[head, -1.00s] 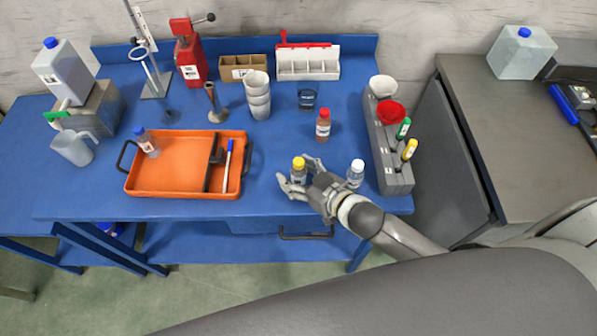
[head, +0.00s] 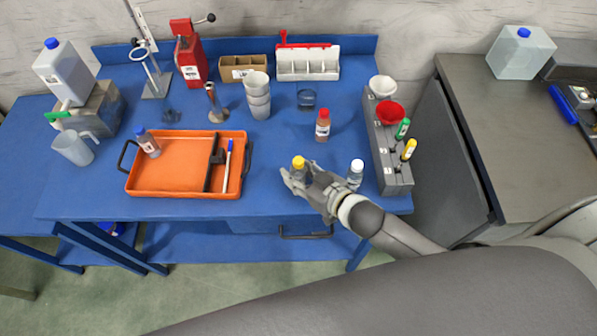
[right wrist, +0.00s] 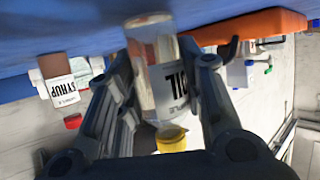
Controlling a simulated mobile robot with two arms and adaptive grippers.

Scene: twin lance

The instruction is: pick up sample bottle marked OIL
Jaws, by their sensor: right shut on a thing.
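The bottle marked OIL has a yellow cap (head: 298,162) and stands near the front edge of the blue table in the head view. In the right wrist view the clear bottle (right wrist: 158,65) appears upside down with its OIL label between my fingers. My right gripper (head: 297,178) is shut around this bottle, which hides most of its body in the head view. The gripper also shows in the right wrist view (right wrist: 160,90), with a finger on each side of the bottle. My left gripper is not in view.
A white-capped bottle (head: 356,172) stands close to the right of my gripper. An orange tray (head: 170,189) lies left. A grey rack (head: 395,185) is at right.

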